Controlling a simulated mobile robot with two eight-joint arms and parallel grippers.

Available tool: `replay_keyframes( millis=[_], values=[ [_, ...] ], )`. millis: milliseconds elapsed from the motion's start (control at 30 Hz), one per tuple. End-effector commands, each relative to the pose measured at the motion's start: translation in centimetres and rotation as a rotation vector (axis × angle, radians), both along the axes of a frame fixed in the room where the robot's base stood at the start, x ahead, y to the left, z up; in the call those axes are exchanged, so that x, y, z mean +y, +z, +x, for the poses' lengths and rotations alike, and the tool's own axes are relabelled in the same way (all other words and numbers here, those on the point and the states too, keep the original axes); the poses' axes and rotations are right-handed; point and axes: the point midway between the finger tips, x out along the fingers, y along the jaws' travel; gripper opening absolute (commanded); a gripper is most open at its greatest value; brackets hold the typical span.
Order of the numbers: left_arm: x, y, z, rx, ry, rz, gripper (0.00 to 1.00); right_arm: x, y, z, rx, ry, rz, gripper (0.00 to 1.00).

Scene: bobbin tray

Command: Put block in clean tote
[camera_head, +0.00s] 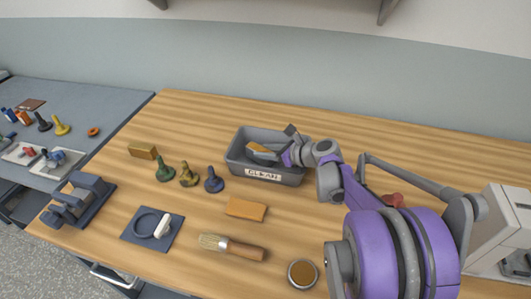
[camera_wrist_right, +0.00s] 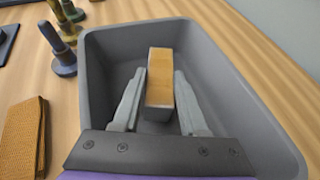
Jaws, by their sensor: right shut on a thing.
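The clean tote (camera_head: 284,178) is a grey open bin with a white label reading CLEAN, at the middle back of the wooden table. Its grey wall (camera_wrist_right: 105,75) fills much of the right wrist view. The block (camera_head: 258,148), with an orange-brown top and grey sides, is over the tote's inside; it also shows in the right wrist view (camera_wrist_right: 160,78). My right gripper (camera_head: 268,154) is shut on the block, with a finger along each side in the right wrist view (camera_wrist_right: 158,92). I cannot tell if the block touches the tote floor. My left gripper is not in view.
Three pegs, green (camera_head: 165,173), olive (camera_head: 188,176) and blue (camera_head: 213,181), stand left of the tote. A brass block (camera_head: 143,151) lies behind them. An orange-brown cloth (camera_head: 246,208), a brush (camera_head: 233,246) and a round tin (camera_head: 302,273) lie in front.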

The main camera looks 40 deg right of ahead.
Motion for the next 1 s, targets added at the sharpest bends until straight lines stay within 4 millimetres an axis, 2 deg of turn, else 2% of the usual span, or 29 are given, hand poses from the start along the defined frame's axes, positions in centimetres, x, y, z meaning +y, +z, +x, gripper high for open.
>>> replay_keyframes(
  millis=[400,433,567,900,1000],
  values=[
    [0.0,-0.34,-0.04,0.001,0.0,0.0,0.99,0.0,-0.73,-0.01,-0.001,0.0,0.001,0.0],
    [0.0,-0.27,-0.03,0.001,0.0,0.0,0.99,0.0,-0.68,-0.01,0.0,0.0,0.0,0.48],
    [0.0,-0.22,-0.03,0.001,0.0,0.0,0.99,0.0,-0.63,-0.01,0.0,0.0,0.0,0.71],
    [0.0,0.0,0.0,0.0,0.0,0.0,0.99,0.0,-0.34,-0.01,0.0,0.0,0.0,0.72],
    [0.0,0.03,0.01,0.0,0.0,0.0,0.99,-0.31,0.06,-0.81,0.0,-0.003,0.001,0.72]
  ],
)
